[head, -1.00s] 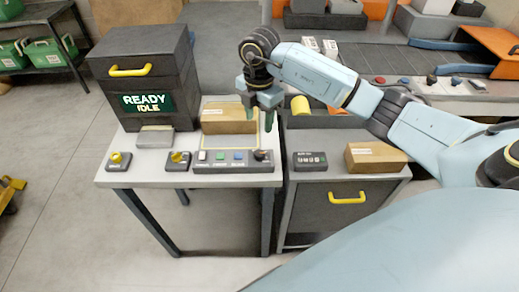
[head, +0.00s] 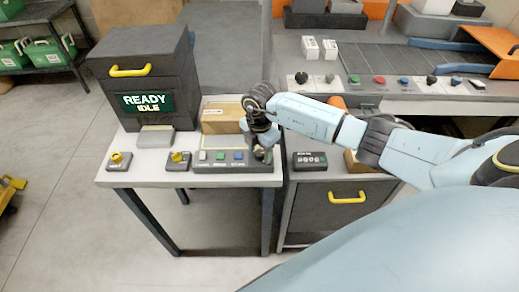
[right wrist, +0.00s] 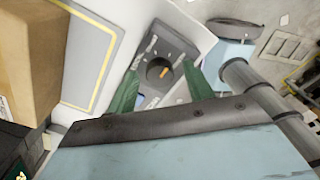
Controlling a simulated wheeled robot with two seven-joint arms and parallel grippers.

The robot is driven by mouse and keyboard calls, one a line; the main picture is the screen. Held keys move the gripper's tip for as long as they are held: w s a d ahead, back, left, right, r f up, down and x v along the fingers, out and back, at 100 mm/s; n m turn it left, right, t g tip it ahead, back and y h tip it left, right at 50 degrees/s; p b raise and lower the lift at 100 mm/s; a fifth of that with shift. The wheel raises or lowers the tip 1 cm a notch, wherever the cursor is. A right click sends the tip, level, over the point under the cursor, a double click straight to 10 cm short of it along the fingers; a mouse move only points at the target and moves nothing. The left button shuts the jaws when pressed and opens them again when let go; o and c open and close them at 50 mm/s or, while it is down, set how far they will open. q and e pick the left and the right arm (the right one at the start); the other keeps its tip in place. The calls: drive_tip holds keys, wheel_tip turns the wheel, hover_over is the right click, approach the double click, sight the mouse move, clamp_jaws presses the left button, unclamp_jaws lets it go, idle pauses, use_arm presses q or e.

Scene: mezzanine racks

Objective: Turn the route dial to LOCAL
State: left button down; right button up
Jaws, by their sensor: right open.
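A black dial (right wrist: 158,70) with an orange pointer mark sits at the right end of a dark control panel (head: 215,168). In the right wrist view its mark lies to the right of its middle, and the small labels around it are unreadable. My right gripper (head: 262,156) is over this end of the panel and hides most of the dial in the head view. In the right wrist view the green fingers of my right gripper (right wrist: 162,72) are open, one on each side of the dial; contact cannot be told. My left gripper is not in view.
The panel also has white, green and blue buttons. Two boxes with yellow knobs (head: 118,158) (head: 180,157) stand to its left. A dark cabinet (head: 145,75) reads READY IDLE. A cardboard box (head: 222,115) is behind the panel. A small keypad box (head: 309,161) stands to the right.

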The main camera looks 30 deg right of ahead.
drive_tip(key=c, duration=1)
